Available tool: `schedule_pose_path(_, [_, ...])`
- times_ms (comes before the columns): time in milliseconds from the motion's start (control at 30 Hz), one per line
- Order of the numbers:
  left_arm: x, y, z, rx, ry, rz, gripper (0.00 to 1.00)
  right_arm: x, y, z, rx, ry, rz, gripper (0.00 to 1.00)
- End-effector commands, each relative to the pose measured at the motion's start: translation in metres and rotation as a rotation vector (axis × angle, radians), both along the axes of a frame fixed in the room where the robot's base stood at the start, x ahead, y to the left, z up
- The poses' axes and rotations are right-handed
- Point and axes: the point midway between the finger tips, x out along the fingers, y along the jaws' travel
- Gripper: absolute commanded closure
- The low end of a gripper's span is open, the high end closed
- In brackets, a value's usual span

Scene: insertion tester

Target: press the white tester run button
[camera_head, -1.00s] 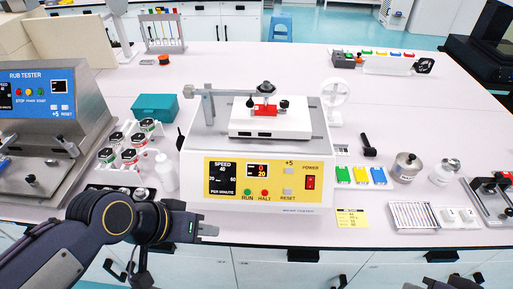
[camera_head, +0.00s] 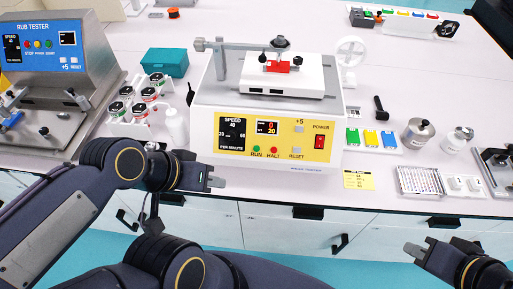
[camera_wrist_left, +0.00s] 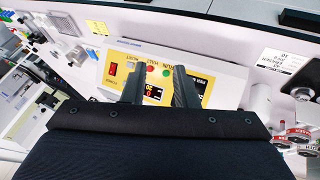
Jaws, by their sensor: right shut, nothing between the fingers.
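The white tester (camera_head: 210,92) stands on the bench with a yellow front panel (camera_head: 207,133). Its green RUN button (camera_head: 256,149) sits below the display, left of the red HALT button (camera_head: 273,149). My left gripper (camera_head: 216,182) is in front of the bench edge, below and left of RUN, apart from the panel. In the left wrist view, the left gripper (camera_wrist_left: 158,88) has its fingers apart with nothing between them; the green button (camera_wrist_left: 166,72) shows beyond, in the gap, upside down. My right gripper (camera_head: 415,252) is shut and empty at lower right, in front of the cabinets.
A rub tester (camera_head: 50,60) stands at left. A white bottle (camera_head: 176,127) and several jars (camera_head: 135,100) are left of the white tester. A yellow card (camera_head: 359,179), colored blocks (camera_head: 369,139) and metal pots (camera_head: 418,133) lie right. The bench strip before the panel is clear.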

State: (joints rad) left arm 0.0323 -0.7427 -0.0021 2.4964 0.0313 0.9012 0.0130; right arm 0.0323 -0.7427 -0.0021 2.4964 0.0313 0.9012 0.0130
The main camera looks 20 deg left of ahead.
Motion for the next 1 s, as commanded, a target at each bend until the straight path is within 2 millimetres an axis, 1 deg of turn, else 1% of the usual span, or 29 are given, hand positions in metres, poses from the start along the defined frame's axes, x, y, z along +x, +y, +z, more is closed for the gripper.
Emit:
schedule_pose_path(33, [0.0000, 0.0000, 0.0000, 0.000, 0.000, 0.000, 0.81, 0.0000, 0.0000, 0.0000, 0.000, 0.000, 0.000, 1.00])
schedule_pose_path(167, [0.0000, 0.0000, 0.0000, 0.000, 0.000, 0.000, 0.98, 0.0000, 0.0000, 0.0000, 0.000, 0.000, 0.000, 1.00])
schedule_pose_path(200, [0.0000, 0.0000, 0.0000, 0.000, 0.000, 0.000, 1.00, 0.0000, 0.0000, 0.0000, 0.000, 0.000, 0.000, 1.00])
schedule_pose_path(1000, [0.0000, 0.0000, 0.0000, 0.000, 0.000, 0.000, 1.00, 0.0000, 0.0000, 0.0000, 0.000, 0.000, 0.000, 1.00])
